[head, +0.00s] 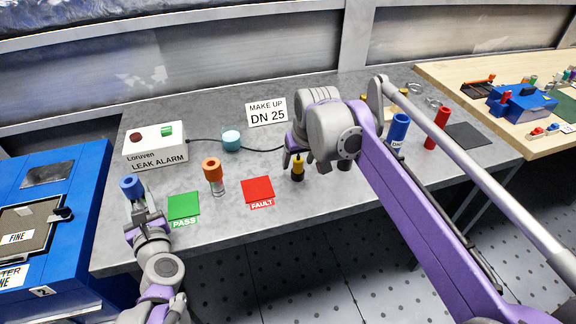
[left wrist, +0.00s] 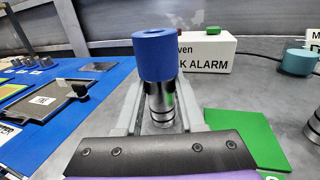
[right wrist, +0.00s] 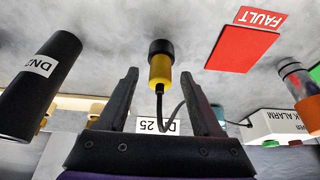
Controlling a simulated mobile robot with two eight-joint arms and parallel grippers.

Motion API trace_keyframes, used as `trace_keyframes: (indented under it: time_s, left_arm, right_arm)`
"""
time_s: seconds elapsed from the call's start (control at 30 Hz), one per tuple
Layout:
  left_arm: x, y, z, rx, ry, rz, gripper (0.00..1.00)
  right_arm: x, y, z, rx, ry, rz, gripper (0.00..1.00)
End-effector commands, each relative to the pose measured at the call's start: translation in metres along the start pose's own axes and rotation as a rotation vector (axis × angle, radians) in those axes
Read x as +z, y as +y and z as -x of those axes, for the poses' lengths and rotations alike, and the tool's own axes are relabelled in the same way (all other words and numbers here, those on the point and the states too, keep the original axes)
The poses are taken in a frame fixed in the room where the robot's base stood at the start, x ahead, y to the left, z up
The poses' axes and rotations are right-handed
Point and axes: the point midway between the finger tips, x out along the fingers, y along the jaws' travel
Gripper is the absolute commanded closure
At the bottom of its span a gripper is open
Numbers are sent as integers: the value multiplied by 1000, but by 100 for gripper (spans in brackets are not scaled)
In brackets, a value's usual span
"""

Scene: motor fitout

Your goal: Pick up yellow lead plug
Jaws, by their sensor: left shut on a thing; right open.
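The yellow lead plug (head: 298,168) has a black end and stands on the grey bench right of the red FAULT mat. In the right wrist view the yellow plug (right wrist: 160,68) shows between and just beyond the tips of my open right gripper (right wrist: 160,84), with its black cable running back between the fingers. I cannot tell whether a finger touches it. My left gripper (head: 139,212) is shut on a blue-capped metal cylinder (head: 131,187), upright in the left wrist view (left wrist: 157,60), at the bench's left end.
A green PASS mat (head: 184,206), an orange-capped cylinder (head: 213,170) and the red FAULT mat (head: 258,189) lie left of the plug. The leak alarm box (head: 155,147) stands behind. A dark DN cylinder (right wrist: 42,75) stands close beside my right gripper.

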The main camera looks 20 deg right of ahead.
Motion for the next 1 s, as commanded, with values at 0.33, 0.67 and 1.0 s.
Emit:
trace_keyframes:
  time_s: [0.33,0.67,1.0]
  left_arm:
    - [0,0,0,0,0,0,100]
    - [0,0,0,0,0,0,100]
    - [0,0,0,0,0,0,100]
  right_arm:
    - [0,0,-6,0,0,0,40]
    - [0,0,-6,0,0,0,100]
    - [-1,0,-3,0,0,0,100]
